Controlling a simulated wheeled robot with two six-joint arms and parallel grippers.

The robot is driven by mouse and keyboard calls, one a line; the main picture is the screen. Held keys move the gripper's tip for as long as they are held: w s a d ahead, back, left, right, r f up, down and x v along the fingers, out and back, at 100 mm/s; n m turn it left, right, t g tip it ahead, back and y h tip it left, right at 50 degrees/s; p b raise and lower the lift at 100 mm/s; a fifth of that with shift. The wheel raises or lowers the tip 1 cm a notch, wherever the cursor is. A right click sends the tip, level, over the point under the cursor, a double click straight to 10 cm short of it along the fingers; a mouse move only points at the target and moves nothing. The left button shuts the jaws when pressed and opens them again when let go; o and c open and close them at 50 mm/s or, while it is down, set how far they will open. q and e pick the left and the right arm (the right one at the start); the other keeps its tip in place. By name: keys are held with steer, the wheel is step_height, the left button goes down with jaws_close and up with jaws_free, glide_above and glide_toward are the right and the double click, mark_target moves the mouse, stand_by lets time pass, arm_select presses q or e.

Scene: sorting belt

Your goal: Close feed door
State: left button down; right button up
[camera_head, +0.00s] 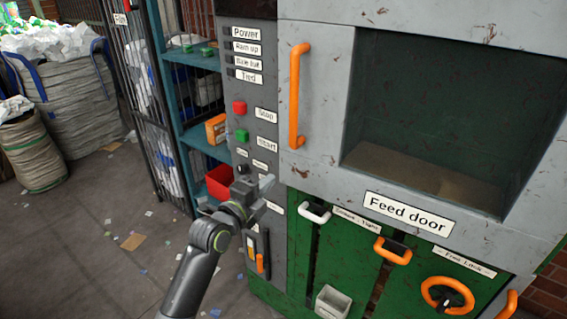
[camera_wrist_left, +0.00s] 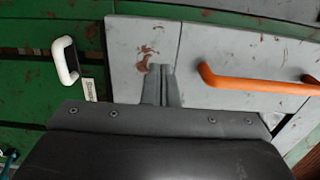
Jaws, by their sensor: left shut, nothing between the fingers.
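The grey feed-door front (camera_head: 318,60) on the green machine has a vertical orange handle (camera_head: 297,95) on its left part and a "Feed door" label (camera_head: 407,213) below. To the right of the handle is a large dark recess (camera_head: 455,110) with a brownish floor; I cannot tell whether glass covers it. My left gripper (camera_head: 268,187) is shut and empty, low and left of the door, below the handle. In the left wrist view its closed fingertips (camera_wrist_left: 161,84) appear in front of grey panel, left of an orange handle (camera_wrist_left: 245,78). My right gripper is out of view.
A control panel with a red button (camera_head: 239,107) and green button (camera_head: 242,135) is left of the door. Below are a white handle (camera_head: 314,212), an orange handle (camera_head: 392,251) and an orange wheel (camera_head: 447,295). Shelves with a red bin (camera_head: 219,182) stand left; open floor lies beyond.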

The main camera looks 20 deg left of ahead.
mark_target(290, 162)
arm_select(q)
steer(key=shift+p+x, duration=1.3)
steer(key=shift+x, duration=2.7)
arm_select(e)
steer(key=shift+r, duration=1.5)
